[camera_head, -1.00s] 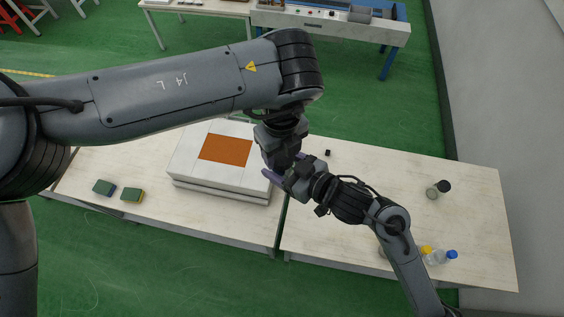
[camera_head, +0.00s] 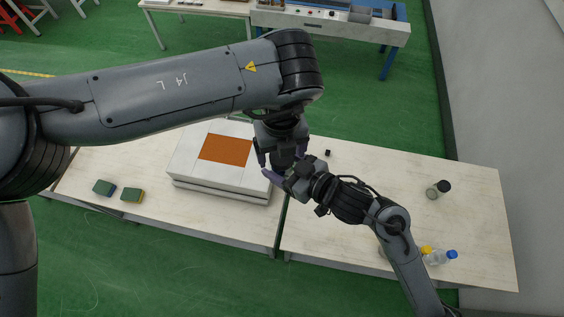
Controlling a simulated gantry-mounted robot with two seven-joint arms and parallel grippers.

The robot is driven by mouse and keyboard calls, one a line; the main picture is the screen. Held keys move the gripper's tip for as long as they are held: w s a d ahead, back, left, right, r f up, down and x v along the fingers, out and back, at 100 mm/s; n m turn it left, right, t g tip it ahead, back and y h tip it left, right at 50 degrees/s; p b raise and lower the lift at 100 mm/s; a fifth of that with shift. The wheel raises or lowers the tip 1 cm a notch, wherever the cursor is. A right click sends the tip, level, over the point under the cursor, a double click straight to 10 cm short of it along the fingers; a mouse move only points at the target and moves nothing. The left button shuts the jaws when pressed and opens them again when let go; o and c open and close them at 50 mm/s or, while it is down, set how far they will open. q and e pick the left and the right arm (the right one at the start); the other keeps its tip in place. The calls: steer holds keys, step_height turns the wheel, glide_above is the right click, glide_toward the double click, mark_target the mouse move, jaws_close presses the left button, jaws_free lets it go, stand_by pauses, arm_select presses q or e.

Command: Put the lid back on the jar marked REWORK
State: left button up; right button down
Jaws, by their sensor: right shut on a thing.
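My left gripper (camera_head: 280,158) points down over the gap between the two tables, beside the white box. My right gripper (camera_head: 285,166) meets it there from the lower right, its purple fingers spread around a dark thing mostly hidden between the two grippers. I cannot tell whether it is a jar or a lid. Whether the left fingers are open or shut is unclear. A small jar with a black top (camera_head: 439,189) lies or leans at the right of the right table. No REWORK marking is readable anywhere.
The white box (camera_head: 190,160) with an orange panel stands on the left table (camera_head: 215,212).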

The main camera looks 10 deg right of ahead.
arm_select(q)
steer(key=shift+r, duration=2.3)
steer(key=shift+c, duration=0.4)
steer(key=shift+r+n, duration=1.7)
steer(key=shift+f, duration=0.15)
steer(key=shift+f, duration=3.85)
